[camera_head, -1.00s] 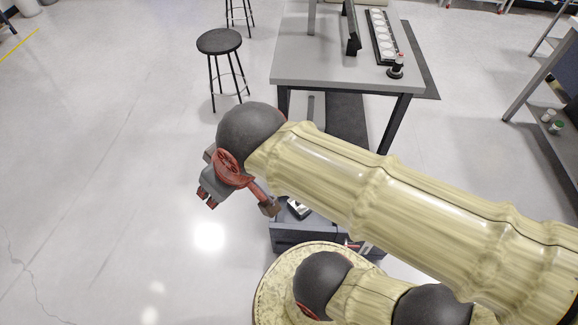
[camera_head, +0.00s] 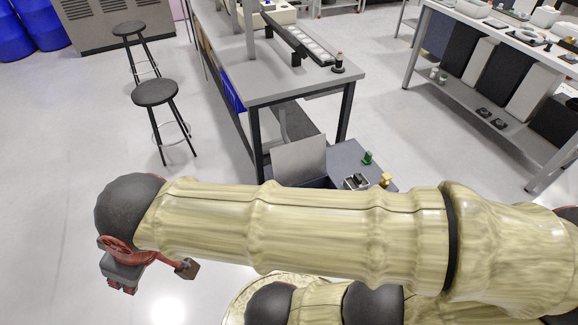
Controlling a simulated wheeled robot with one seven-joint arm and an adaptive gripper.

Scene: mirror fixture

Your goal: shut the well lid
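A flat light grey panel (camera_head: 299,158), which looks like the raised well lid, stands tilted up at the left of a low dark grey unit (camera_head: 345,158) on the floor side of the workbench. A dark opening shows at the panel's foot, partly hidden by my arm. My gripper (camera_head: 122,286) hangs at the lower left of the head view, pointing down, well left of the panel and apart from it. Its fingers are small here and nothing is seen between them; I cannot tell how far apart they are.
The low unit carries a green item (camera_head: 367,157), a black-and-silver item (camera_head: 356,181) and a gold item (camera_head: 386,180). A grey workbench (camera_head: 270,90) stands behind. Two black stools (camera_head: 155,93) stand at left. A loaded shelf bench (camera_head: 470,100) is at right.

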